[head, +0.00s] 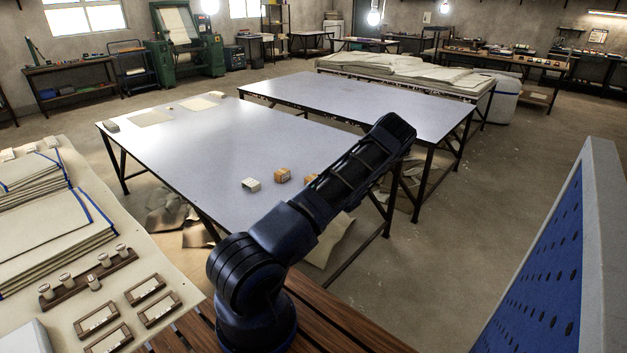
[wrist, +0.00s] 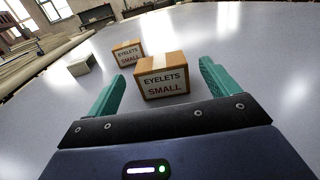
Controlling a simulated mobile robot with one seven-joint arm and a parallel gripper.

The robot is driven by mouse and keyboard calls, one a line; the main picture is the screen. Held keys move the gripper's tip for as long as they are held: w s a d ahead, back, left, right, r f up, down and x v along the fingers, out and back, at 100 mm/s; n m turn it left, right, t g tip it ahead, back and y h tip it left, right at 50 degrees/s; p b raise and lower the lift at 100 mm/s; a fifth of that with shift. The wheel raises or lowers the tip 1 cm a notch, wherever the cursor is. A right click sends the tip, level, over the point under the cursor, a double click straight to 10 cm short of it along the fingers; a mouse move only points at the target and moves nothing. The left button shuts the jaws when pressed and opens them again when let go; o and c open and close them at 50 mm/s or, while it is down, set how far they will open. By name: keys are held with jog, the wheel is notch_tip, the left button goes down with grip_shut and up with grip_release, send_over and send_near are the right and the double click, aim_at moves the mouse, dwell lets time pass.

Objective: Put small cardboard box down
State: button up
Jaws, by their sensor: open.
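A small cardboard box (wrist: 164,86) labelled "EYELETS SMALL" rests on the grey table (wrist: 250,65) in the wrist view. My gripper (wrist: 162,70) is open, with one teal finger on each side of this box. A gap shows between the box and each finger. A second box (wrist: 127,54) with the same label stands behind it and to the left. In the head view one cardboard box (head: 282,176) is clear on the table, and another (head: 310,178) is partly hidden by my arm. My gripper is hidden in the head view.
A pale block (head: 251,184) sits left of the boxes. A second grey table (head: 370,100) stands behind this one. A bench with stacked cloth (head: 60,215) is at left. The table's left and far parts are mostly clear, with flat pale sheets (head: 150,118).

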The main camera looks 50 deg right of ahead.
notch_tip(320, 180, up, 8)
jog(key=shift+s, duration=0.2)
